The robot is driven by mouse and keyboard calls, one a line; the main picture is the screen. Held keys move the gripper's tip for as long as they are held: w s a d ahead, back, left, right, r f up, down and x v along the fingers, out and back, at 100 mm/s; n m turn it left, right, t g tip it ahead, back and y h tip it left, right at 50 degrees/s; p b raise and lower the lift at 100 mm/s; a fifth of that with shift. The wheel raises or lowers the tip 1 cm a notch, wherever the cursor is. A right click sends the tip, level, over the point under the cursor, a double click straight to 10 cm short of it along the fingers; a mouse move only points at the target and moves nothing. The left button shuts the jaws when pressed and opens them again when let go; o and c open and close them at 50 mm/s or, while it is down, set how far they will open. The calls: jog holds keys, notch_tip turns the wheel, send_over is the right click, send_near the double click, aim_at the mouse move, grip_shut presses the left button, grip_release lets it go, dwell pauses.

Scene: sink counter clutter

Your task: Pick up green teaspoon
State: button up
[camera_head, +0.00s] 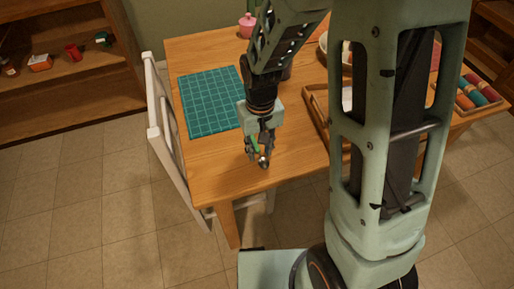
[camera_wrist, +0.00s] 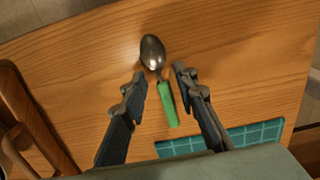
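A teaspoon with a green handle (camera_wrist: 167,104) and a metal bowl (camera_wrist: 153,52) lies on the wooden table in the wrist view. In the head view only a bit of green (camera_head: 256,146) and the metal bowl (camera_head: 263,162) show at my gripper's tip. My gripper (camera_wrist: 160,78) is open, with one finger on each side of the spoon near where the handle meets the bowl. No contact between the fingers and the spoon shows. The gripper also shows in the head view (camera_head: 259,158), pointing down over the table's near end.
A teal grid mat (camera_head: 208,100) lies on the wooden table (camera_head: 202,160), left of my arm. A wooden tray (camera_head: 310,108) stands to the right; its edge shows in the wrist view (camera_wrist: 30,125). A white chair (camera_head: 160,130) stands against the left side. A pink pot (camera_head: 247,25) is at the back.

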grip_shut()
